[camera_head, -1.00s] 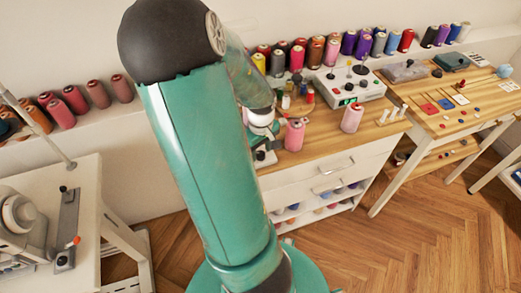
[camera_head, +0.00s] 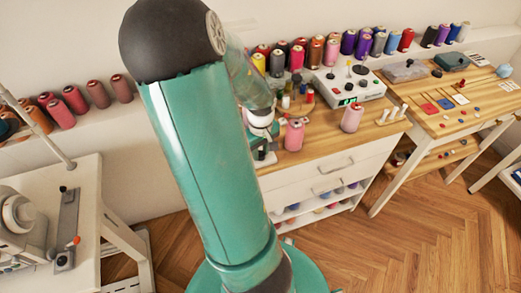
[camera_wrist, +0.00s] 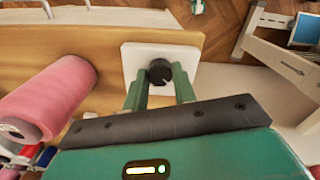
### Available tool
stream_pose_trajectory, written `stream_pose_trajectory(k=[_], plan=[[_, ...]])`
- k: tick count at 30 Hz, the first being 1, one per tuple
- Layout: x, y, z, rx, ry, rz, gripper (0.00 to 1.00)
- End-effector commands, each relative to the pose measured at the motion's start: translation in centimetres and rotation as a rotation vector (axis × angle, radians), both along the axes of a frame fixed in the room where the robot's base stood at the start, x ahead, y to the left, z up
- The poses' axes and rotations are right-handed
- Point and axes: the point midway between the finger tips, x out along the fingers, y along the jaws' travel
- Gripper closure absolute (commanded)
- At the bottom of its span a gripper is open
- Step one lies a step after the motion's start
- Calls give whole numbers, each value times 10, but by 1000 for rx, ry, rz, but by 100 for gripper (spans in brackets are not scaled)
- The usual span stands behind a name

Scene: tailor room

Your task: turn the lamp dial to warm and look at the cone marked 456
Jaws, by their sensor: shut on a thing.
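The lamp dial (camera_wrist: 159,73) is a small black knob on a white square plate (camera_wrist: 185,54) in the wrist view. My gripper (camera_wrist: 160,82) has its two green fingers on either side of the knob, shut on it. In the head view my gripper (camera_head: 262,137) is at the left end of the wooden bench, partly hidden by my arm. A pink cone (camera_head: 294,135) stands just right of it, and another pink cone (camera_head: 351,118) stands further right. A pink cone (camera_wrist: 45,95) fills the left of the wrist view. No number is legible on any cone.
A control box (camera_head: 348,88) with knobs and a green display stands behind the pink cones. Several coloured spools line the shelf behind. A second table (camera_head: 455,95) holds small pieces. A sewing machine (camera_head: 20,220) is at left.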

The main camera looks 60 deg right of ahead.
Motion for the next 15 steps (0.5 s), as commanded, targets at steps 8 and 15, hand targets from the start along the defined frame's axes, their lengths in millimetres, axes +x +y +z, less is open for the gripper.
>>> stream_pose_trajectory(k=[8,15], plan=[[1,-1,1,-2,-3,-194,96],[1,-1,1,-3,-3,-418,96]])
